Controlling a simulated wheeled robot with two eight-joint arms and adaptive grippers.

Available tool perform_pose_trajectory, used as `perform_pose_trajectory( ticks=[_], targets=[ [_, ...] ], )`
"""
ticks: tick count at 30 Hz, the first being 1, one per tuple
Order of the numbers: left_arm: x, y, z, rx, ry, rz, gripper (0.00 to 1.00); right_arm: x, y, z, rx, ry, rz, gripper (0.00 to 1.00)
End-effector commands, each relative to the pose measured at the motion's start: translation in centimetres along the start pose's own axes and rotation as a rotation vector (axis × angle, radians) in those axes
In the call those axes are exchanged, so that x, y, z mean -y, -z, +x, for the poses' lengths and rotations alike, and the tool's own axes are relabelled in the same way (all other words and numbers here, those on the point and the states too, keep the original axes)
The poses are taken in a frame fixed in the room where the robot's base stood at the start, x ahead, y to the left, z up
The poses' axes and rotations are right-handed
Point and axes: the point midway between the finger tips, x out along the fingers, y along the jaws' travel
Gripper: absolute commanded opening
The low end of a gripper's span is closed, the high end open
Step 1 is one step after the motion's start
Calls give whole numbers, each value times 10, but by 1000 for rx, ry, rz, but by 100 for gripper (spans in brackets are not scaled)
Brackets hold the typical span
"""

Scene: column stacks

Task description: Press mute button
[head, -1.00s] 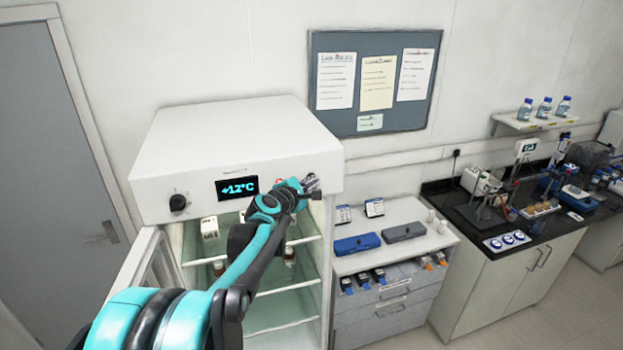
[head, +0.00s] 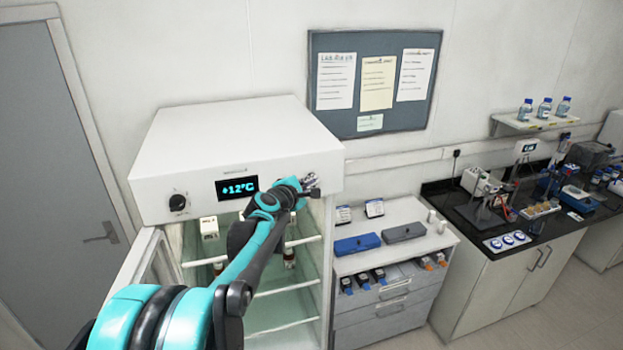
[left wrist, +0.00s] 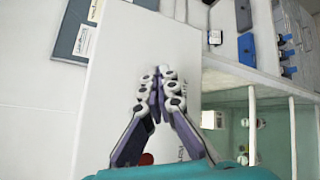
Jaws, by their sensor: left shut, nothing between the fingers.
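The white fridge (head: 240,135) has a front panel with a dark display (head: 237,188) reading +12°C and a black knob (head: 178,202). My left gripper (head: 312,181) is at the right end of this panel in the head view and hides that part. In the left wrist view its fingers (left wrist: 165,75) are shut and empty in front of the white panel. A small red round part (left wrist: 146,158) shows low between the fingers, mostly hidden, beside dark lettering too small to read. I cannot tell whether the fingertips touch the panel. My right gripper is not in view.
The fridge door (head: 150,265) stands open at the left, with small items on the shelves inside. A cabinet (head: 392,300) with blue and grey cases stands at the right. A dark lab bench (head: 470,222) is farther right.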

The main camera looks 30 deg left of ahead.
Motion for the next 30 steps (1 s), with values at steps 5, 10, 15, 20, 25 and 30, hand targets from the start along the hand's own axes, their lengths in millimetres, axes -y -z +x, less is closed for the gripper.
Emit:
perform_pose_trajectory(
  ticks=[5, 10, 15, 20, 25, 30],
  targets=[
    [4, -4, -5, 0, 0, 0, 0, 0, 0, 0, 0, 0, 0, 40],
    [8, -7, -10, 0, 0, 0, 0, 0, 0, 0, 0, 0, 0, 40],
    [8, -8, -11, 0, 0, 0, 0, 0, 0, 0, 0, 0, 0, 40],
    [9, -8, -12, 0, 0, 0, 0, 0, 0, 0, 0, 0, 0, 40],
    [16, -16, -21, 0, 0, 1, 0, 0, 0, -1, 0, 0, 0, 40],
    [24, -25, -33, 1, 1, 0, 0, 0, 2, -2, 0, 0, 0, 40]
  ],
)
